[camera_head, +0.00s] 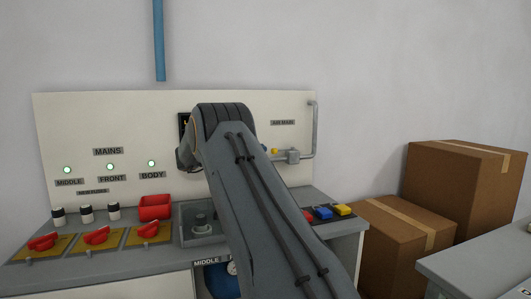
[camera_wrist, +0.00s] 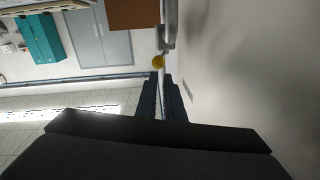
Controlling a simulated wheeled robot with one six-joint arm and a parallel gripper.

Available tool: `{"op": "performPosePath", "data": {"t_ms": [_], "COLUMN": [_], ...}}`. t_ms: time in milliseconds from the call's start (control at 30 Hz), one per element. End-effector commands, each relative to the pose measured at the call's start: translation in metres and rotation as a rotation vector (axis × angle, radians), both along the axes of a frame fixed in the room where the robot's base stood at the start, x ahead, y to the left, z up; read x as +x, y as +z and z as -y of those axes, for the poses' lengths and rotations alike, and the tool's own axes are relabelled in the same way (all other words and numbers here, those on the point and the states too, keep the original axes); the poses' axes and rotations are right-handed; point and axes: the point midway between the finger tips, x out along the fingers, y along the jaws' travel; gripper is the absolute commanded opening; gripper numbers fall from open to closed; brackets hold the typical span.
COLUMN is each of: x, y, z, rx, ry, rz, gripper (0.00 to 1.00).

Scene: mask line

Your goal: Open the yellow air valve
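The yellow air valve knob (camera_head: 274,151) is small and round, beside a grey fitting (camera_head: 292,156) on the pipe, below the "AIR MAIN" label (camera_head: 283,122). My arm stands just left of it in the head view. In the wrist view the yellow knob (camera_wrist: 158,62) is just beyond the fingertips. The head view hides the gripper behind my arm.
The grey pipe (camera_head: 314,130) runs up the right edge of the white panel (camera_head: 60,120). Red, blue and yellow blocks (camera_head: 322,213) lie on the bench below. Red-handled switches (camera_head: 97,236) and a red bin (camera_head: 156,206) are at left. Cardboard boxes (camera_head: 465,185) stand at right.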

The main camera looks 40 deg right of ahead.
Motion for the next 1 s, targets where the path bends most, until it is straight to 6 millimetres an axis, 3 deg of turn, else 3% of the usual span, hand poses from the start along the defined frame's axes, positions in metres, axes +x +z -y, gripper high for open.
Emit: {"op": "performPosePath", "data": {"t_ms": [300, 500, 733, 1000], "x": [-0.02, -0.023, -0.023, -0.03], "y": [0.114, 0.178, 0.209, 0.208], "z": [0.085, 0.122, 0.137, 0.14], "rx": [-0.348, -0.599, -0.796, -0.961], "ry": [0.126, 0.268, 0.426, 0.626], "rz": [-0.161, -0.35, -0.563, -0.821], "gripper": [0.0, 0.0, 0.0, 0.0]}}
